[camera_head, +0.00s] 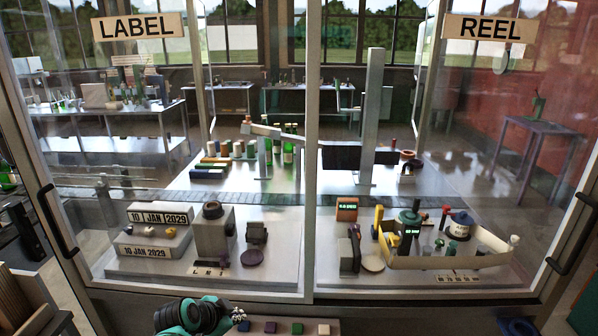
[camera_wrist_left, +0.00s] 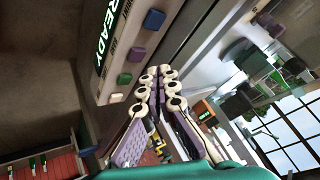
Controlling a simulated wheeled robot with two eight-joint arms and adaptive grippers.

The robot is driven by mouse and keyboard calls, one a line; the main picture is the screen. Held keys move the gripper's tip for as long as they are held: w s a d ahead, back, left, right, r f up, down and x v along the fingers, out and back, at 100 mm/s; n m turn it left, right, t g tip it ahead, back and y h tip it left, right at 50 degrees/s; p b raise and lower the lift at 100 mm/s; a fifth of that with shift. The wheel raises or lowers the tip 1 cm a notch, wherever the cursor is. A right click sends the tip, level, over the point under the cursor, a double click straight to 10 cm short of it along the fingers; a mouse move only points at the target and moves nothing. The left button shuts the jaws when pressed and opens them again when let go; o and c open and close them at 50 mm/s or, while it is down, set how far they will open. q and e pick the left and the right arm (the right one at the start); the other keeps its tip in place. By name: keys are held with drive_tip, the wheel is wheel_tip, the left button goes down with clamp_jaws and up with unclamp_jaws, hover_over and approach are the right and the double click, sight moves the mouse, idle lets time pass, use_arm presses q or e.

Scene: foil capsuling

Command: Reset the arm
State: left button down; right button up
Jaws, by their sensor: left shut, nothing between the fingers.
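My left gripper (camera_head: 238,314), with teal arm links behind it, is low in the middle of the head view, in front of the two-door glass cabinet. It is shut and empty. In the left wrist view its pale linkages and purple pads show beside a panel (camera_wrist_left: 108,62) with a lit READY sign. Coloured buttons run along that panel, among them a blue one (camera_wrist_left: 154,19) and a green one (camera_wrist_left: 124,79). The gripper is apart from the buttons in that view. My right gripper cannot be made out in the head view.
The cabinet's doors, under the LABEL sign (camera_head: 139,26) and the REEL sign (camera_head: 488,29), look closed. Behind them are date blocks (camera_head: 160,217), a cream tray (camera_head: 400,262) and green bottles (camera_head: 289,150). A button row with a green button (camera_head: 297,328) lies right of my gripper.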

use_arm(q)
drive_tip(key=s+n+y+b, duration=0.1)
drive_tip(key=s+n+y, duration=0.2)
drive_tip(key=s+n, duration=0.7)
drive_tip(key=s, duration=0.9)
drive_tip(key=shift+s+a+r+n+g+b, duration=0.25)
drive_tip(key=shift+s+a+n+g+b, duration=0.05)
drive_tip(key=shift+a+n+b, duration=0.1)
idle(2.8)
